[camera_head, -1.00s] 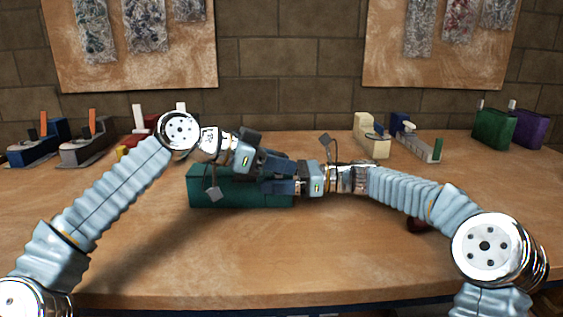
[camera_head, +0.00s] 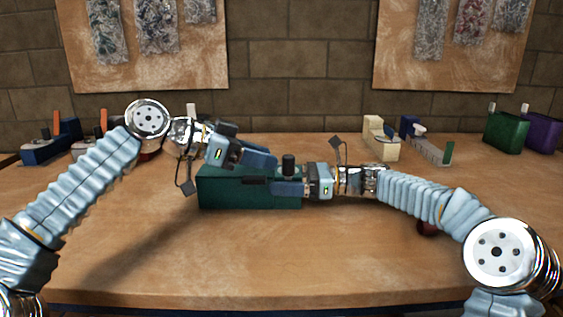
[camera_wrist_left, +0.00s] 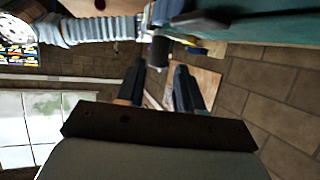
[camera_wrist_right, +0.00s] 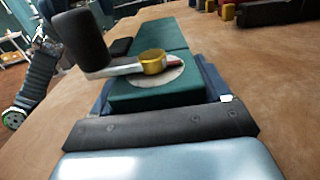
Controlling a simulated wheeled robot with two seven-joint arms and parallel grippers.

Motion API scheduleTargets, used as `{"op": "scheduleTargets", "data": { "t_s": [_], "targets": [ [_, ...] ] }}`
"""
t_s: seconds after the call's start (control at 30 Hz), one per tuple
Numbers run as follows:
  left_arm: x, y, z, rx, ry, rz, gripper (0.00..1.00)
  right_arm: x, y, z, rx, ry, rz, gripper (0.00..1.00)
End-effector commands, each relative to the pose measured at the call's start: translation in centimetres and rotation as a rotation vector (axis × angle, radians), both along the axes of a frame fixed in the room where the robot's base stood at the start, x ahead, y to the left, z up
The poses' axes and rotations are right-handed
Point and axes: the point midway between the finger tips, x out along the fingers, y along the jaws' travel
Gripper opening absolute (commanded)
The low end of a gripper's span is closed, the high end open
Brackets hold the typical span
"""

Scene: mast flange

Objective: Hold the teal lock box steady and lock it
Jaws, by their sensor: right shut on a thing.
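The teal lock box (camera_head: 230,192) sits on the table in the middle of the head view. In the right wrist view, its top carries a pale disc (camera_wrist_right: 172,78), a gold hub (camera_wrist_right: 153,61) and a pale lever with an upright black handle (camera_wrist_right: 80,38). That handle (camera_head: 288,164) also stands up near the box's right end in the head view. My right gripper (camera_head: 285,187) is shut on the box's right end, one finger on each side. My left gripper (camera_head: 270,160) is open above the box, its fingertips just left of the handle. In the left wrist view, the handle (camera_wrist_left: 162,47) shows beyond the open fingers, apart from them.
Several devices stand along the back, among them a blue one (camera_head: 45,150), a cream one (camera_head: 380,139), a green box (camera_head: 506,132) and a purple one (camera_head: 543,132). The front of the table is clear.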

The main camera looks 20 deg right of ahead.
Motion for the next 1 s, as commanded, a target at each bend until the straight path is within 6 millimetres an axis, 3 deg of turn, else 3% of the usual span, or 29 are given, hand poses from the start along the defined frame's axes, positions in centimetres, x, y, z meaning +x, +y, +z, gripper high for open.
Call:
{"op": "scheduleTargets", "data": {
  "t_s": [0.1,0.3,0.73,0.77,0.9,1.0],
  "targets": [
    [-0.1,2.4,1.0,0.000,-0.001,0.003,0.36,0.0,0.0,0.0,0.000,0.000,0.000,0.32],
    [-0.3,4.8,2.0,0.000,0.001,0.001,0.36,0.0,0.0,0.0,0.000,0.000,0.000,0.32],
    [-0.3,5.1,2.1,-0.001,0.000,-0.001,0.36,0.0,0.0,0.0,0.000,0.000,0.000,0.32],
    [-0.3,5.1,2.1,0.000,0.000,-0.001,0.36,0.0,0.0,0.0,0.000,0.000,0.000,0.81],
    [-0.3,5.1,2.1,0.000,0.000,-0.001,0.36,0.0,0.0,0.0,0.000,0.000,0.000,1.00],
    [-0.3,5.1,2.1,0.000,0.000,-0.001,0.36,0.0,0.0,0.0,0.000,0.000,0.000,1.00]
  ]
}}
